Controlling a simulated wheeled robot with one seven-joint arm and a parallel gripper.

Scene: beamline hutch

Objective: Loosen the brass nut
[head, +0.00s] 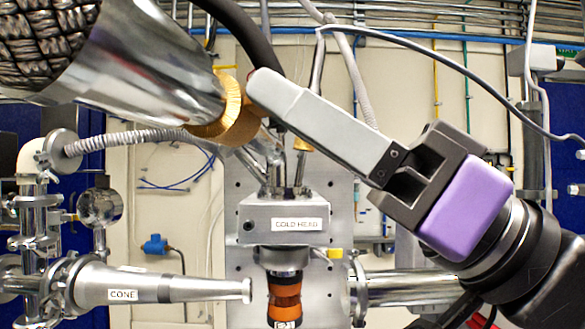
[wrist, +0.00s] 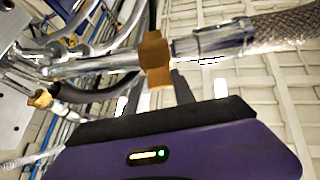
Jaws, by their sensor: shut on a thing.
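The brass nut (head: 233,122) sits at the end of a shiny metal sleeve with a braided hose, at the upper left of the head view. In the wrist view the brass nut (wrist: 154,57) is upright in the middle, around the line between the sleeve and a thinner metal tube. My gripper (head: 256,92) reaches in from the right and is shut on the nut. In the head view one pale finger shows and the other is mostly hidden. In the wrist view my gripper (wrist: 163,82) meets the nut's lower edge, and its fingertips are partly hidden.
The block labelled COLD HEAD (head: 285,222) stands below the nut. The metal cone labelled CONE (head: 150,289) lies at the lower left. A ribbed hose (head: 130,140) and a dark hose (head: 250,35) pass close by. A smaller brass fitting (wrist: 40,98) shows at the wrist view's left.

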